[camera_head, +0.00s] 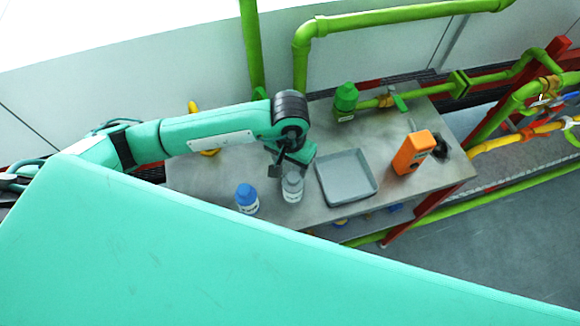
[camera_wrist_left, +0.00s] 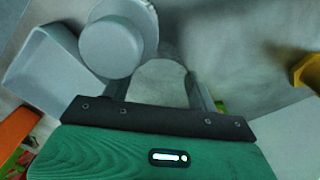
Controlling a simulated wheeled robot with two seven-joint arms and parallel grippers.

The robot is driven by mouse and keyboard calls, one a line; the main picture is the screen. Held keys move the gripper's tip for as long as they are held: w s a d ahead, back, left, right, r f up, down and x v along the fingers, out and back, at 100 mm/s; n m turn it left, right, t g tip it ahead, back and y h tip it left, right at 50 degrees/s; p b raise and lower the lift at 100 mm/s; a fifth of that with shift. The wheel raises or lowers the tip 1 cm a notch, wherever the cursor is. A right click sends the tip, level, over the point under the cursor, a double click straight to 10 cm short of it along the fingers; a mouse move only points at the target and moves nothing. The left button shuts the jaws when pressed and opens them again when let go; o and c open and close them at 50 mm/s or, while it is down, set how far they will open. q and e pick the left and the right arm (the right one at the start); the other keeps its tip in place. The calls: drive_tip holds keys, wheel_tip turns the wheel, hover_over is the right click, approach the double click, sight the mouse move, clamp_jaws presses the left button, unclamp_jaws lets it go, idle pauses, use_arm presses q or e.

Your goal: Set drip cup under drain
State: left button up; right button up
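My left gripper (camera_head: 288,168) is over the bench, just above a grey-capped bottle (camera_head: 292,187). In the left wrist view my left gripper (camera_wrist_left: 160,85) has its two fingers spread apart. There the grey round-topped bottle (camera_wrist_left: 110,46) overlaps the left finger, not centred between the fingers. A pale rounded patch shows between the fingers; I cannot tell whether it is an object or lit bench. A shallow grey tray (camera_head: 347,177) lies right of the gripper, and it also shows in the left wrist view (camera_wrist_left: 50,70). I cannot identify a drip cup or the drain for sure. My right gripper is not in view.
A blue-capped bottle (camera_head: 247,198) stands left of the grey one. An orange device (camera_head: 413,152) stands right of the tray. A green fitting (camera_head: 345,98) and pipework line the bench's back. A yellow object (camera_head: 207,150) lies behind my arm. Bare bench (camera_head: 325,215) shows in front.

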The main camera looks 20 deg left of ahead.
use_arm(q)
drive_tip(key=c, duration=0.5)
drive_tip(key=shift+r, duration=0.1)
drive_tip(key=shift+r, duration=0.4)
wheel_tip(320, 180, up, 17)
drive_tip(key=b, duration=0.4)
drive_tip(key=w+a+f+n, duration=0.2)
drive_tip(key=a+f, duration=0.6)
drive_tip(key=f, duration=0.4)
drive_tip(key=shift+a, duration=0.4)
